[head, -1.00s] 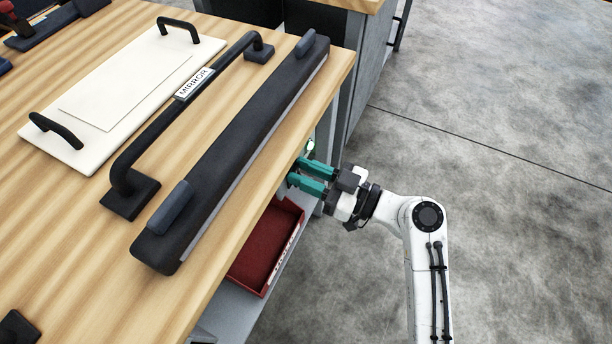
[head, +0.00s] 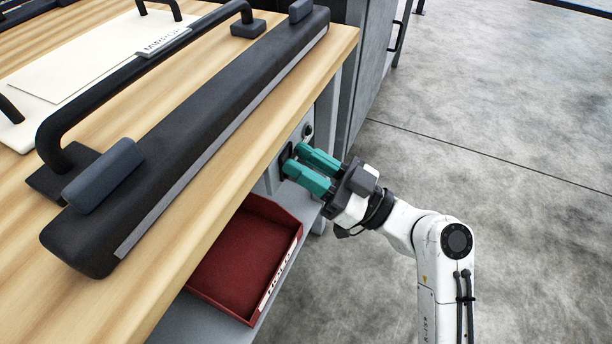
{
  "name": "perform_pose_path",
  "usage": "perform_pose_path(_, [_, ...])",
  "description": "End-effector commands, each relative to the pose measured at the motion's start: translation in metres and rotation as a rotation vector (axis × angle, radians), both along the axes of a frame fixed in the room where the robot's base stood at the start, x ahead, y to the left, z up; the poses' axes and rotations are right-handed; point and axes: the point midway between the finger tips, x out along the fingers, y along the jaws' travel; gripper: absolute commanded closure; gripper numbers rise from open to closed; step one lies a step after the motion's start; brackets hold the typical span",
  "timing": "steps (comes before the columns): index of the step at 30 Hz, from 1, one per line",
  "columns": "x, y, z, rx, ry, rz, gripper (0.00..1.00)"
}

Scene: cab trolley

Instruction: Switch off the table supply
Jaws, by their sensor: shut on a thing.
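The table supply is a grey box (head: 273,176) under the right edge of the wooden table, mostly hidden by the tabletop and my fingers. A small dark round fitting (head: 307,130) shows on its face. A dark switch part (head: 286,155) shows at my fingertips. My gripper (head: 292,158), with two teal fingers, reaches in from the right below the table edge. It is shut on the switch, with a gap visible between the fingers farther back. The fingers hide most of the switch, so I cannot tell its position.
A red tray (head: 243,258) sits on the grey shelf below the table. A grey cabinet stands behind. Floor at right is clear.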

Motion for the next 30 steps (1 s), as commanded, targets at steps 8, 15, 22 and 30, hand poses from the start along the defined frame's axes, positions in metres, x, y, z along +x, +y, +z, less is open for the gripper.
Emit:
perform_pose_path(8, [0.0006, -0.0015, -0.0042, 0.058, -0.023, -0.003, 1.00])
perform_pose_path(15, [0.0004, -0.0018, -0.0013, 0.066, -0.025, -0.004, 1.00])
perform_pose_path(22, [0.0003, -0.0018, -0.0015, 0.067, -0.024, -0.003, 0.66])
perform_pose_path(30, [-0.0002, -0.0012, -0.0018, 0.066, -0.024, -0.001, 0.46])
